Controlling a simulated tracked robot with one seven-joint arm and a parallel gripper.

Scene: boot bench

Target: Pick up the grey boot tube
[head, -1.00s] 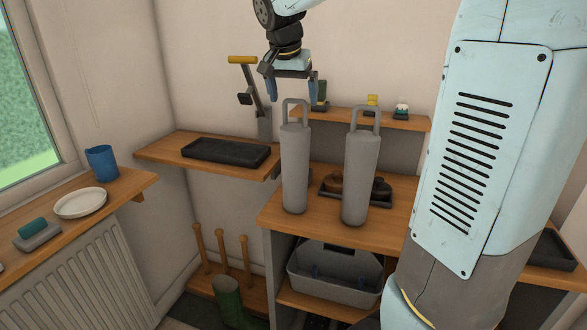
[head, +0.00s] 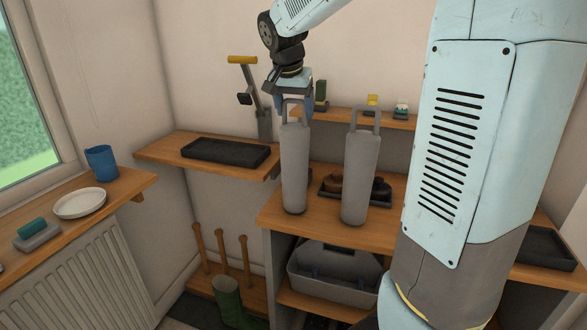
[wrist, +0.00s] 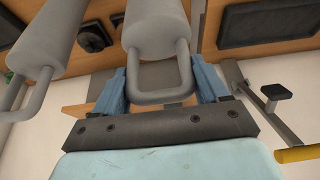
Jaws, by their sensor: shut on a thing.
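Two grey boot tubes with loop handles stand upright side by side on the wooden bench top (head: 390,212). My gripper (head: 294,106) is at the top of the left grey boot tube (head: 295,172), pointing down. In the wrist view its blue fingers (wrist: 160,88) are on either side of that tube's handle, shut on it, and the tube (wrist: 153,22) extends away from me. The tube's base still appears to rest on the bench. The other grey boot tube (head: 360,182) stands to the right, apart from my gripper, and also shows in the wrist view (wrist: 45,38).
A dark tray with brown and black items (head: 335,187) lies behind the tubes. A small shelf (head: 395,122) with little objects is on the wall behind. A yellow-handled boot jack (head: 250,88) stands at the left. A grey caddy (head: 335,275) sits below.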

